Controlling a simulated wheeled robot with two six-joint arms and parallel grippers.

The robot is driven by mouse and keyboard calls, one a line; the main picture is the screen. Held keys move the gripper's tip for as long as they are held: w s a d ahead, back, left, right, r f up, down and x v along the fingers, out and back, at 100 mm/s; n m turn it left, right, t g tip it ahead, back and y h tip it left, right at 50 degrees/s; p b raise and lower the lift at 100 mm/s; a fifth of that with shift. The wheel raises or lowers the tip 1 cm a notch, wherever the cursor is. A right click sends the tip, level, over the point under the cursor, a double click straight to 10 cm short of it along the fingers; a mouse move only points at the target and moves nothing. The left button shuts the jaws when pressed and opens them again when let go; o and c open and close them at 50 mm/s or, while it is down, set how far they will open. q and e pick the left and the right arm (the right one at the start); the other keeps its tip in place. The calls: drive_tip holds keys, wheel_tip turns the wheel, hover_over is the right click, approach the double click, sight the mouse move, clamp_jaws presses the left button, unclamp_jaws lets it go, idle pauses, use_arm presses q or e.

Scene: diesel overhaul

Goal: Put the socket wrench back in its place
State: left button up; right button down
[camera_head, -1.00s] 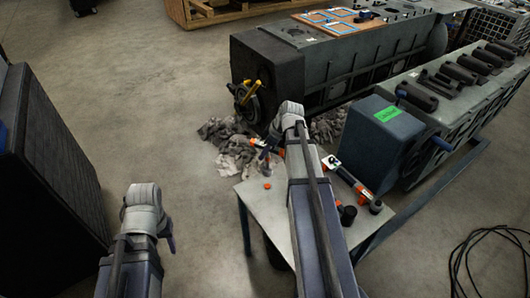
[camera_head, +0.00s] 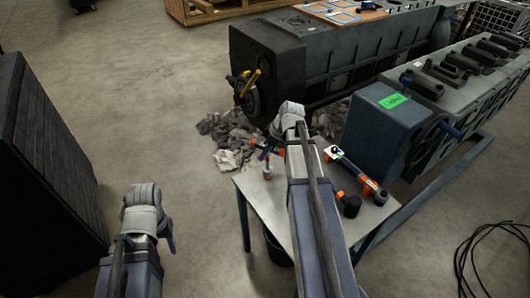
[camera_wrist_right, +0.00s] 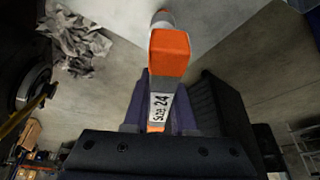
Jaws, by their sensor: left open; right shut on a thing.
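My right gripper (camera_head: 268,150) is shut on a tool with orange ends, which looks like the socket wrench (camera_wrist_right: 168,55). In the right wrist view its orange block faces the camera, and a white label between the fingers reads "Size 24". In the head view an orange end shows left of the gripper (camera_head: 252,142), above the far left of the grey table (camera_head: 250,195); my arm hides part of that area. My left gripper (camera_head: 168,232) is open and empty over the floor, left of the table.
A similar orange-ended tool (camera_head: 352,170) lies on the table, with a black socket (camera_head: 350,206) beside it. A small orange-and-grey item (camera_head: 267,168) stands near the far left corner. Engine blocks (camera_head: 270,65) stand behind, rags (camera_head: 228,140) lie beyond, and a black cabinet (camera_head: 45,165) stands left.

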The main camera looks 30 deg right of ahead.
sight(262, 144)
drive_tip(key=shift+f, duration=0.1)
idle(0.3)
drive_tip(key=shift+f+b, duration=1.1)
drive_tip(key=shift+b, duration=0.1)
drive_tip(key=shift+c, duration=0.4)
unclamp_jaws()
drive_tip(key=shift+r, duration=0.15)
wheel_tip(262, 144, up, 9)
drive_tip(key=p, duration=0.9)
